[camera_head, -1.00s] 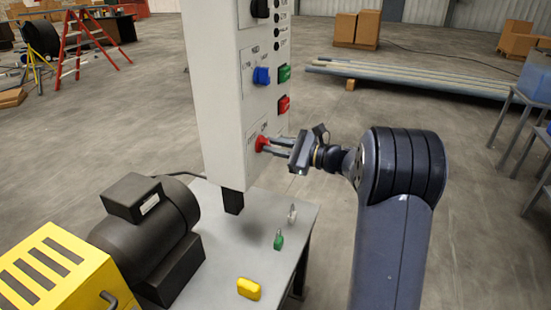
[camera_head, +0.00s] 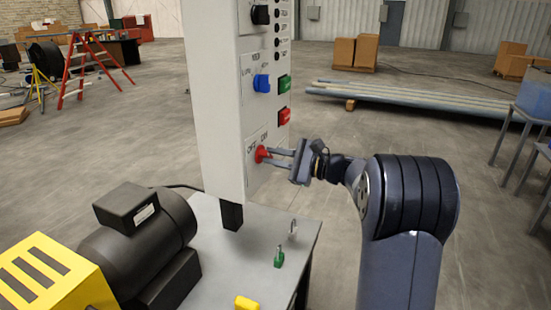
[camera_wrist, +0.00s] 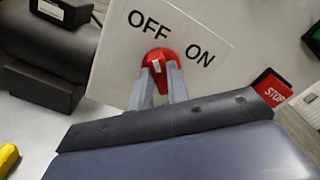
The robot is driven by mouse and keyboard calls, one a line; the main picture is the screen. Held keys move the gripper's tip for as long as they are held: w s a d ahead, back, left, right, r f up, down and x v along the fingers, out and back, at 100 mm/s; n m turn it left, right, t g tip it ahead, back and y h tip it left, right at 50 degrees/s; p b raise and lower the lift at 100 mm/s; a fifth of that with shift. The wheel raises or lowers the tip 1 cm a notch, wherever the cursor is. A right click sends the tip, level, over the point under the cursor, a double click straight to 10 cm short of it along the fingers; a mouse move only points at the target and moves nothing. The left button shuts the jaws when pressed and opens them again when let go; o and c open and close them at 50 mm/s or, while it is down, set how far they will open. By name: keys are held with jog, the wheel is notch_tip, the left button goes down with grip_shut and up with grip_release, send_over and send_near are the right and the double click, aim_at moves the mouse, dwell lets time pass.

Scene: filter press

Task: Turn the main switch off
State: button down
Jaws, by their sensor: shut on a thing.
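The main switch is a red knob (camera_head: 261,154) at the bottom of the grey control panel (camera_head: 222,110). In the wrist view the red knob (camera_wrist: 160,62) sits below and between the OFF label (camera_wrist: 148,25) and the ON label (camera_wrist: 200,53). A white mark shows on its face; I cannot tell for sure which label it points to. My gripper (camera_head: 268,155) reaches in from the right and its two thin fingers are shut on the knob. The fingertips also show against the knob in the wrist view (camera_wrist: 160,75), hiding its lower part.
A red STOP button (camera_wrist: 273,88) lies right of the knob; in the head view it is above right (camera_head: 285,116), under a green button (camera_head: 284,83). A blue knob (camera_head: 262,82) is above. Below stands a table (camera_head: 245,245) with a green tagged item (camera_head: 279,261) and a black motor (camera_head: 140,240).

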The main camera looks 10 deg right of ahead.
jog(key=c, duration=1.4)
grip_release()
jog(key=shift+o, duration=0.2)
jog(key=shift+s+d, duration=0.1)
jog(key=v, duration=1)
jog(key=shift+s+d, duration=0.15)
jog(key=shift+d, duration=0.05)
jog(key=x, duration=1.1)
jog(key=shift+d+m+p, duration=0.1)
jog(key=shift+m+p, duration=0.2)
jog(key=shift+p, duration=0.05)
